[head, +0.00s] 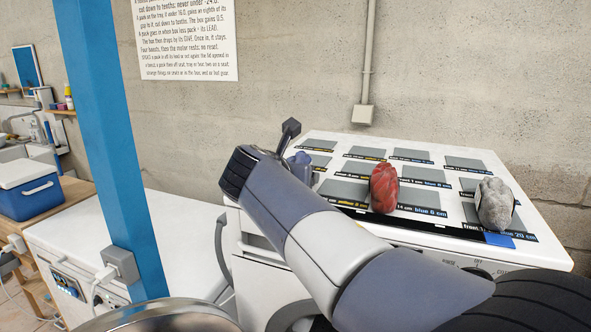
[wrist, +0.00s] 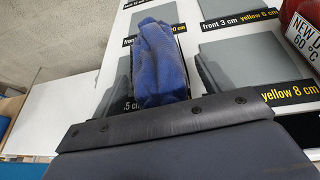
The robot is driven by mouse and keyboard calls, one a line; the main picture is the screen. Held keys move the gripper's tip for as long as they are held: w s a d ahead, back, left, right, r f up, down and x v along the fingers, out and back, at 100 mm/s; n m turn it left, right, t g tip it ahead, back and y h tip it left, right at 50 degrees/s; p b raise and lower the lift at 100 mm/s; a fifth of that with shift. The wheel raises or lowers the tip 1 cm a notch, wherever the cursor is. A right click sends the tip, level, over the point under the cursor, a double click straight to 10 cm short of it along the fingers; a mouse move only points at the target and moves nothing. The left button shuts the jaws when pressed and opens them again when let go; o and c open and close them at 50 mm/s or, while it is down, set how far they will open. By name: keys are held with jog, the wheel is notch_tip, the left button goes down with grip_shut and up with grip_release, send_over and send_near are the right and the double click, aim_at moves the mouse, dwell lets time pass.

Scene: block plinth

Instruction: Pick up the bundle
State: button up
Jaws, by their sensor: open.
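A blue, folded cloth bundle (wrist: 158,62) shows in the wrist view, just beyond the dark front edge of my gripper (wrist: 165,122). It stands on or above the white top with grey pads; its lower end is hidden by my gripper. My gripper is open. A red bundle (head: 384,188) and a grey bundle (head: 494,204) also sit on the white appliance top (head: 333,143).
Grey pads with black labels cover the appliance top. A blue post (head: 110,130) rises at the left, beside a low white chest (head: 170,225). A blue cooler (head: 30,190) stands farther left. A printed sheet (head: 185,40) hangs on the concrete wall behind.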

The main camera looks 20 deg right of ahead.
jog(key=shift+w+d+f, duration=0.1)
jog(key=shift+w+d, duration=0.05)
jog(key=shift+d, duration=0.05)
jog(key=shift+c, duration=0.4)
jog(key=c, duration=1)
